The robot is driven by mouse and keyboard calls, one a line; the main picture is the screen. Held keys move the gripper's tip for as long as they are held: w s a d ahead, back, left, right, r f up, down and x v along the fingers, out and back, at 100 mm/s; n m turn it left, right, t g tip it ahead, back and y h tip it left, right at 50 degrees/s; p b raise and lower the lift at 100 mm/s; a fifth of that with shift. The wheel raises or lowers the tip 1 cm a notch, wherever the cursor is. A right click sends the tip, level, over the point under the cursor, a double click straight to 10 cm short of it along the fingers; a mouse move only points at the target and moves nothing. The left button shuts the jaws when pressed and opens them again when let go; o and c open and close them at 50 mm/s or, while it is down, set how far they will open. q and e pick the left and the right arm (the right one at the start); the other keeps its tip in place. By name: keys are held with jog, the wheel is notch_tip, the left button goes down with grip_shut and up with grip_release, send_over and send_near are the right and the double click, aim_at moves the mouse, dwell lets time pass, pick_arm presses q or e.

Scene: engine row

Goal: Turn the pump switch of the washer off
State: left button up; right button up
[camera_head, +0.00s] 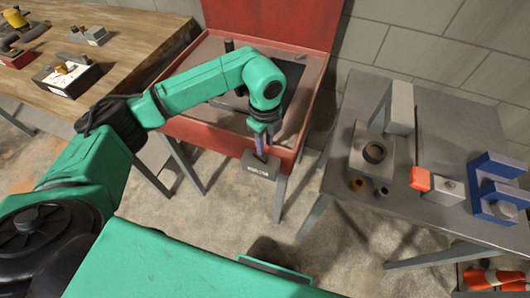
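The washer is a red open-topped basin on legs (186,128) in the middle, with its red lid raised at the back. A small dark switch box (258,171) with pale lettering is at its front edge. My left gripper (261,150) points down right at the top of this box, in front of the washer's front wall. Its fingers look close together, but the gap is too small to judge. I cannot tell whether they touch the switch. The switch lever and its position are hidden or too small to make out. My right gripper is not in view.
A wooden bench (122,38) at the left holds small devices. A grey metal table (455,125) at the right holds an orange-red block (420,179), a blue bracket (487,190) and several metal parts. Orange-and-white objects (492,279) are at the lower right. Bare floor lies between.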

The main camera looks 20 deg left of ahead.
aim_at(265, 158)
pick_arm(q)
notch_tip(265, 158, down, 7)
jog(key=shift+p, duration=0.55)
grip_shut()
